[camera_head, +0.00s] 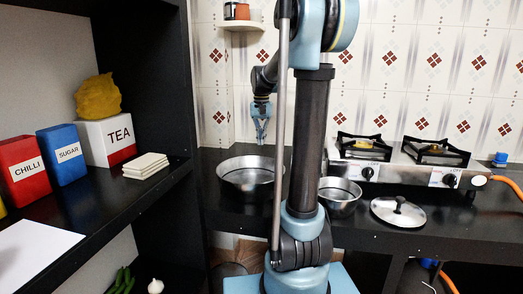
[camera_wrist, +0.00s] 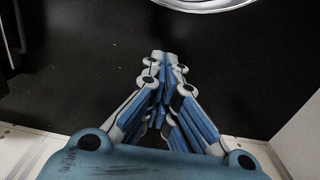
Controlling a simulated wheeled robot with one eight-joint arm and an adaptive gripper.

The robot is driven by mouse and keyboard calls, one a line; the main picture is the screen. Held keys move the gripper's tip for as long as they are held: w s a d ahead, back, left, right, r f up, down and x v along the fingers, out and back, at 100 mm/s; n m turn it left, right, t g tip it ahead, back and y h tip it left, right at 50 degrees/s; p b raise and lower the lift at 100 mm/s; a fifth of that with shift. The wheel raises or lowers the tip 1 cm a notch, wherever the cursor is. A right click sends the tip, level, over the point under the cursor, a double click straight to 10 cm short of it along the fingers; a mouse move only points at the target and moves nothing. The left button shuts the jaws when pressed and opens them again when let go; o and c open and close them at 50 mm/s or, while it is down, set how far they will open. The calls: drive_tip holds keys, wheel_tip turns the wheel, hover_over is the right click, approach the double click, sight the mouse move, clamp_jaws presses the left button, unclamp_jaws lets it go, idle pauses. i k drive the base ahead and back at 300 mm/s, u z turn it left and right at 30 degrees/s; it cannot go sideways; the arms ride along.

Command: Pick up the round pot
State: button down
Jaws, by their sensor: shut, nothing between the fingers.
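A wide round metal pot (camera_head: 240,178) stands on the black counter left of my arm's column. A smaller round metal pot (camera_head: 343,201) stands just right of the column, which hides part of it. I cannot tell which one the task names. My gripper (camera_head: 262,138) points down above and behind the wide pot, apart from it. In the wrist view my gripper (camera_wrist: 160,54) is shut and empty over the dark counter. A shiny curved metal rim (camera_wrist: 210,4) shows at the top edge there, ahead of the fingertips.
A metal lid (camera_head: 390,213) lies right of the small pot. A two-burner stove (camera_head: 400,165) stands behind, with an orange hose at its right. A black shelf on the left holds a chilli box (camera_head: 25,170), a sugar box (camera_head: 62,155) and a tea box (camera_head: 107,140).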

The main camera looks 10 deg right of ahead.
sight(340, 197)
drive_tip(key=k, duration=1)
